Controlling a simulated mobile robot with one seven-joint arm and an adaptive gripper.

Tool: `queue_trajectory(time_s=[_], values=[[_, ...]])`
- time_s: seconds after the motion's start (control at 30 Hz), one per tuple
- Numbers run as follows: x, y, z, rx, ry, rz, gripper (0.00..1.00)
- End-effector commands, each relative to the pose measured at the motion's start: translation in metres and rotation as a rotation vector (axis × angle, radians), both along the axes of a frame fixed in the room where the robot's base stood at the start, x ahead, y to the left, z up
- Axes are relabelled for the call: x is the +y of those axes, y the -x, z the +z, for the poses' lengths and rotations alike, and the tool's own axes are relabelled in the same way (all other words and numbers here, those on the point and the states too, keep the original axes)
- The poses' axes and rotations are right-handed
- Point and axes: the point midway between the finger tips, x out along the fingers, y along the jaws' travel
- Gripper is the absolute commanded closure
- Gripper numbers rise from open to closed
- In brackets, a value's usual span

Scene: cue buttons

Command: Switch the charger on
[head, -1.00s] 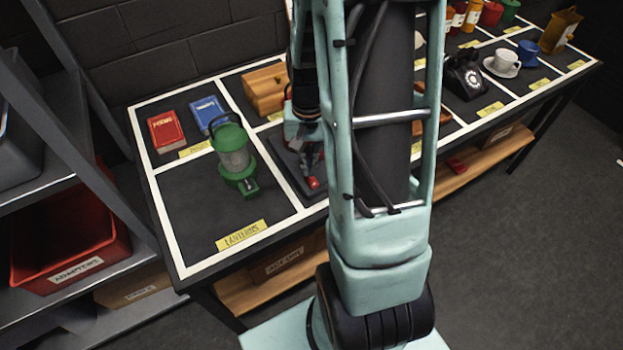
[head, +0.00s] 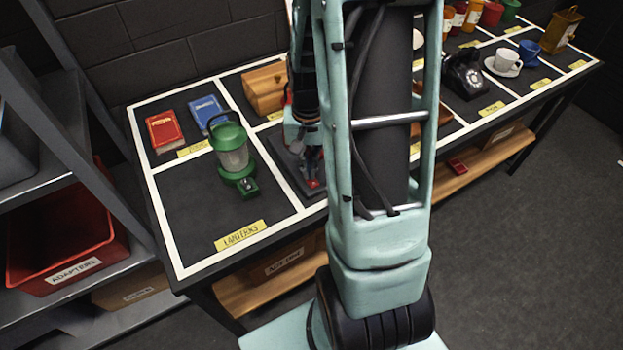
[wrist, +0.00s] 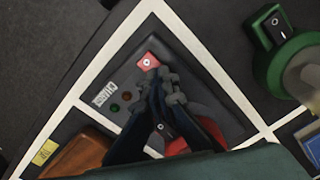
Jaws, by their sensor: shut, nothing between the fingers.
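The charger (wrist: 223,107) is a flat dark plate in a white-lined cell, with a partly readable label. In the wrist view it has a red switch (wrist: 148,61) with a pale mark near one corner, and a green light (wrist: 114,107) and a dull red light (wrist: 126,95) beside the label. My gripper (wrist: 166,80) is shut and empty, its tips just beside the red switch; I cannot tell if they touch it. A red curved thing (wrist: 178,146) shows partly behind the fingers. In the head view my arm hides much of the charger, and my gripper (head: 314,178) is low over its front end.
A green lantern (head: 234,150) stands in the cell to the left; it also shows in the wrist view (wrist: 282,55). Red (head: 164,131) and blue (head: 206,112) books and a wooden box (head: 266,88) lie behind.

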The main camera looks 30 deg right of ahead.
Motion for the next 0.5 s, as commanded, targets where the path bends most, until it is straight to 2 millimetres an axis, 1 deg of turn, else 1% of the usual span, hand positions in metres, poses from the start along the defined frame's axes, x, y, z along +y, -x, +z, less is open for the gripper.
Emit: queue_trajectory(time_s=[0.3,0.5], values=[[0.0001,0.0002,-0.0057,0.000,0.000,0.000,1.00],[0.0002,0.0004,-0.0010,0.001,0.000,0.000,1.00]])
